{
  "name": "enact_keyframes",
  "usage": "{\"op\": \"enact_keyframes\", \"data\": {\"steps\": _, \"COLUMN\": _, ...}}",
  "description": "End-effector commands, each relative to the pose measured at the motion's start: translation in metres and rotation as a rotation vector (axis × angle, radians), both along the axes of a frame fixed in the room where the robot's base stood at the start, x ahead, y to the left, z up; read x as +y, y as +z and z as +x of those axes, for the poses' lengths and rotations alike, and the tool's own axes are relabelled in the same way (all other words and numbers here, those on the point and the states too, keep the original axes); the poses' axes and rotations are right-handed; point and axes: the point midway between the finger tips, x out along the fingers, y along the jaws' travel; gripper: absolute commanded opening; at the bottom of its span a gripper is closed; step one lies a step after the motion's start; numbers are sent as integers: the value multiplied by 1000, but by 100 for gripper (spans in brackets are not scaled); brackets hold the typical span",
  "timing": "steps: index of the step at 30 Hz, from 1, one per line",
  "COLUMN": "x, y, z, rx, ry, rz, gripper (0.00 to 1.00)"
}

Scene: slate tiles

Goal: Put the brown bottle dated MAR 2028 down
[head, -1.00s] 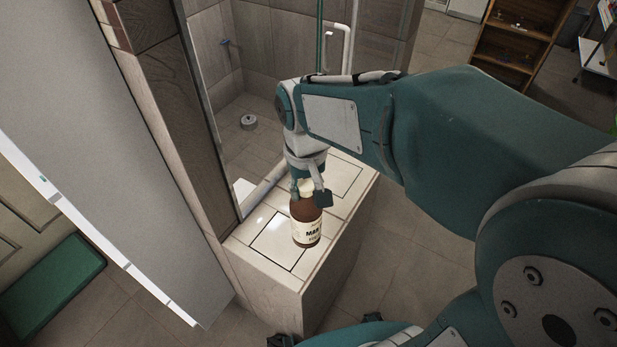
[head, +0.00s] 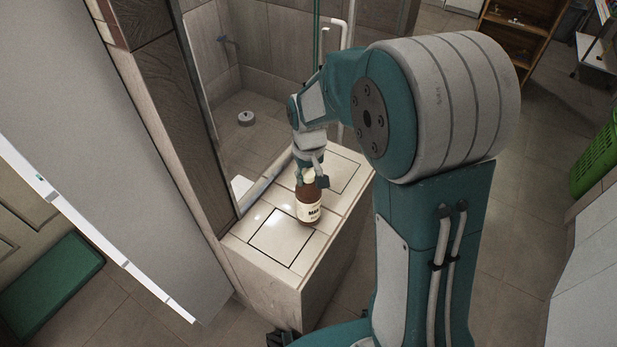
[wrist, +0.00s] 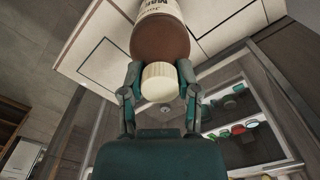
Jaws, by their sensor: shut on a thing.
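The brown bottle (head: 309,208) has a cream cap and a pale label reading "MAR"; the rest of the date is too small to read. It is upright over the tiled ledge (head: 262,262); I cannot tell whether its base touches the tiles. My gripper (head: 312,180) is above it, shut on its top. In the wrist view the two fingers (wrist: 158,82) close on either side of the cream cap, and the brown bottle (wrist: 160,38) extends beyond them toward the ledge. Part of the cap is hidden by a finger in the head view.
Two dark-outlined squares mark the ledge top, with bare tile around the bottle. A shower recess with a round drain (head: 246,118) lies behind. A white panel (head: 90,140) stands at left, a green mat (head: 50,282) on the floor, and a green basket (head: 597,160) at far right.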

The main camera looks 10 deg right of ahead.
Motion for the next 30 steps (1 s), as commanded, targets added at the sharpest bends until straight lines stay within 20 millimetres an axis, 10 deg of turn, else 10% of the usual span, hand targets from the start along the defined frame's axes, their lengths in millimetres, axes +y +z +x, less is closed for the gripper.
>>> {"op": "enact_keyframes", "data": {"steps": 11, "x": 0, "y": -9, "z": 0, "rx": -2, "ry": 0, "rz": 0, "gripper": 0}}
{"op": "enact_keyframes", "data": {"steps": 12, "x": 0, "y": -10, "z": 0, "rx": -1, "ry": 0, "rz": 0, "gripper": 51}}
{"op": "enact_keyframes", "data": {"steps": 14, "x": 0, "y": -10, "z": 0, "rx": -1, "ry": 0, "rz": 0, "gripper": 77}}
{"op": "enact_keyframes", "data": {"steps": 30, "x": 0, "y": 5, "z": 1, "rx": -4, "ry": -1, "rz": 0, "gripper": 77}}
